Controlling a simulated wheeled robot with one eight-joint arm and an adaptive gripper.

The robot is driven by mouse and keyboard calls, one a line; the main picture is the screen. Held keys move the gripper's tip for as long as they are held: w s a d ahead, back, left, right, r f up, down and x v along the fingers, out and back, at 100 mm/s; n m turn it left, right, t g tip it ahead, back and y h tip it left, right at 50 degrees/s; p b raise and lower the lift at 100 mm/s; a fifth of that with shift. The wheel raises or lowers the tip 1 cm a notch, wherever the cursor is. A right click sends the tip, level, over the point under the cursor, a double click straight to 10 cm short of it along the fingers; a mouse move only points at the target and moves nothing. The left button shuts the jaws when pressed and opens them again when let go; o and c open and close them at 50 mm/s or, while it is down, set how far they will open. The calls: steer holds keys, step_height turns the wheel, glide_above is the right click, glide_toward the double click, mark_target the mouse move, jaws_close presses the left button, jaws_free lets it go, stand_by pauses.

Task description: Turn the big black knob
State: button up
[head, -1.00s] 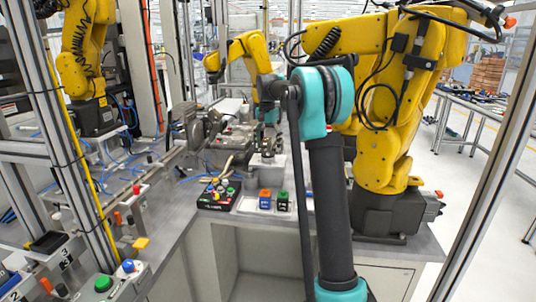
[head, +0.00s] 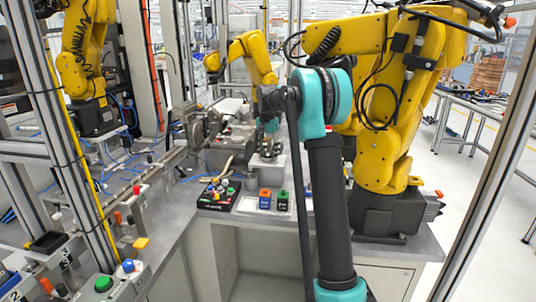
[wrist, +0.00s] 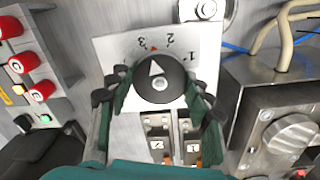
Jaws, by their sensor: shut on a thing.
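The big black knob (wrist: 159,82) is in the middle of the wrist view. It sits on a pale plate (wrist: 115,50) marked 1, 2 and 3. Its white pointer aims up and slightly left, towards a small red mark between the 3 and the 2. My gripper (wrist: 158,95) has one dark green-padded finger on each side of the knob and is shut on it. In the head view my arm's teal elbow and dark link stand in front, and the knob cannot be made out there.
Below the knob in the wrist view are two switches, labelled 2 (wrist: 157,140) and 1 (wrist: 191,142). A panel of red buttons (wrist: 32,75) is at left. A metal block with a round grey knob (wrist: 293,135) is at right. A yellow arm (head: 385,130) stands right of my arm.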

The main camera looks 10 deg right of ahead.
mark_target(268, 153)
steer(key=shift+c, duration=0.8)
steer(key=shift+n, duration=1.6)
steer(key=o, duration=1.2)
steer(key=shift+c, duration=0.2)
step_height(268, 153, up, 12)
steer(key=shift+a, duration=0.1)
